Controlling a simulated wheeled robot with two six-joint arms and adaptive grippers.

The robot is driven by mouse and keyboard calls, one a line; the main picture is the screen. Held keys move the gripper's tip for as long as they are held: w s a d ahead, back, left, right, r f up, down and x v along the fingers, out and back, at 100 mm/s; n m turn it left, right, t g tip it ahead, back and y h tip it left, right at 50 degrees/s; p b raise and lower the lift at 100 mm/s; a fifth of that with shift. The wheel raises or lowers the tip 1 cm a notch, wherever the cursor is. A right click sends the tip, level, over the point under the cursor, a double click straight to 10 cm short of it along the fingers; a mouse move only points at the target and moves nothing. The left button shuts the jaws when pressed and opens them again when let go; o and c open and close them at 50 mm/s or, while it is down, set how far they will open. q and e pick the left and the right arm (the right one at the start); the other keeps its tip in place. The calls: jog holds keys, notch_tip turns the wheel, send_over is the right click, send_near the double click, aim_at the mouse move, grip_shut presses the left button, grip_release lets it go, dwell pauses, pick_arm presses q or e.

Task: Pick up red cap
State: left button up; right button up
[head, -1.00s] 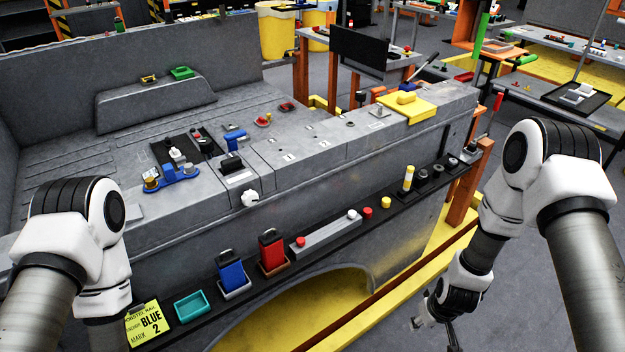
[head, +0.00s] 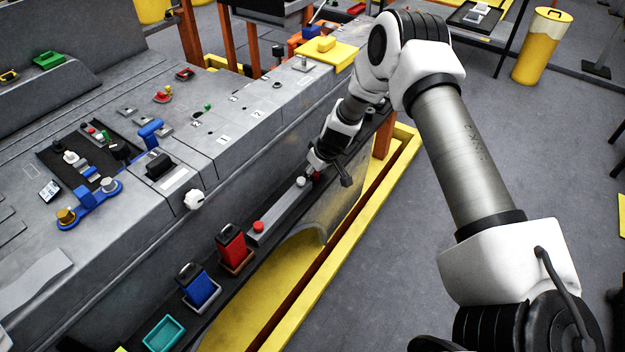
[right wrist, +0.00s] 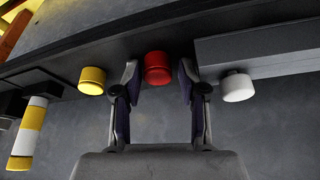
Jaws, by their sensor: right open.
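The red cap (right wrist: 157,68) is a short round cylinder on the dark ledge. In the right wrist view it stands between the fingertips of my right gripper (right wrist: 158,80). The fingers are open, one on each side, with small gaps to the cap. In the head view my right gripper (head: 328,172) is down at the ledge, and only a sliver of red shows beside it. My left gripper is not in view.
A yellow cap (right wrist: 92,80) stands left of the red one. A white knob (right wrist: 238,87) on a grey bar is to the right; it also shows in the head view (head: 301,181). Another red knob (head: 258,227) sits on the bar's near end.

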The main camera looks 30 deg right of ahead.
jog(key=shift+s+d+r, duration=0.15)
jog(key=shift+s+r, duration=0.05)
jog(key=shift+c, duration=0.6)
jog(key=c, duration=0.4)
jog(key=shift+o, duration=0.2)
